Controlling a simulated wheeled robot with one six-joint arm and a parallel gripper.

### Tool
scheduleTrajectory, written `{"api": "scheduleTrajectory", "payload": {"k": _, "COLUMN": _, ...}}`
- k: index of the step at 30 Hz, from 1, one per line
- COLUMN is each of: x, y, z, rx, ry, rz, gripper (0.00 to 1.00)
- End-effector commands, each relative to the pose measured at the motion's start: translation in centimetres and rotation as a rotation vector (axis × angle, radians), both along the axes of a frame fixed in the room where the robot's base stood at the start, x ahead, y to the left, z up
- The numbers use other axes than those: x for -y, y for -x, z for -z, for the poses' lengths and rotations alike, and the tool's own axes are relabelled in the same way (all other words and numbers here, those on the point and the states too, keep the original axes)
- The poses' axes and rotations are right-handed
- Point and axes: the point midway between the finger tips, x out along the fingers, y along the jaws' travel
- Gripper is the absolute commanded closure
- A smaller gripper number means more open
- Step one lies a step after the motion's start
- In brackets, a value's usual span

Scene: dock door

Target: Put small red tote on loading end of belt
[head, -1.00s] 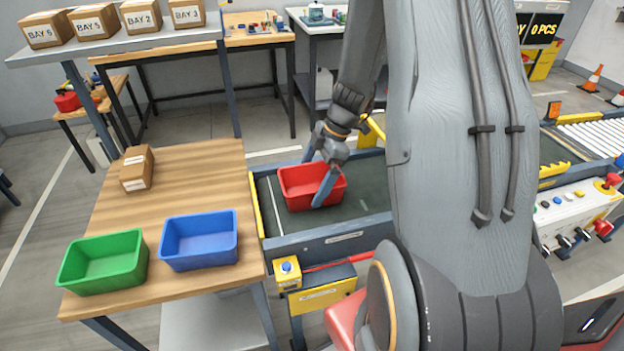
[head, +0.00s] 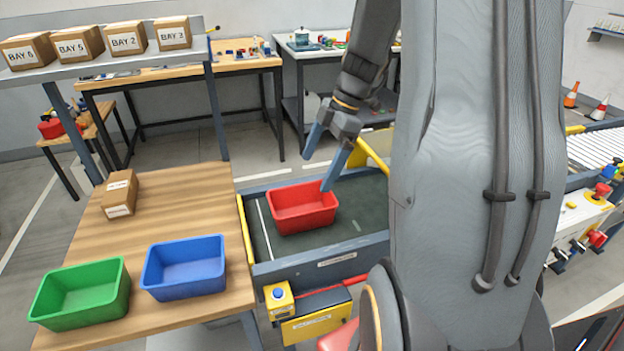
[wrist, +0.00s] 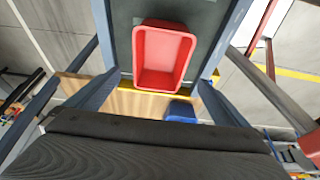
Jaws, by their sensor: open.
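The small red tote (head: 302,222) sits upright on the dark belt (head: 345,228), at the belt end beside the wooden table. It is empty as far as I can see. My gripper (head: 328,160) is open and above the tote, with its fingers apart from it. In the wrist view the red tote (wrist: 163,55) lies beyond the open fingers (wrist: 155,92), with the belt surface around it.
A green tote (head: 82,293), a blue tote (head: 185,267) and a cardboard box (head: 120,193) stand on the wooden table (head: 190,205). A yellow box with a blue button (head: 279,298) is at the belt's near corner. Labelled boxes line a shelf (head: 110,68) behind.

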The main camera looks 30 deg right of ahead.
Motion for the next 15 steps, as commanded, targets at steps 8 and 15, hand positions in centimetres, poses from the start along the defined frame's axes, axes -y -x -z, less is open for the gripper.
{"api": "scheduleTrajectory", "payload": {"k": 8, "x": -2.1, "y": 1.3, "z": -0.2, "rx": -0.083, "ry": 0.041, "rz": 0.130, "gripper": 0.00}}
{"api": "scheduleTrajectory", "payload": {"k": 15, "x": -6.7, "y": 4.5, "z": 0.8, "rx": -0.227, "ry": 0.151, "rz": 0.487, "gripper": 0.00}}
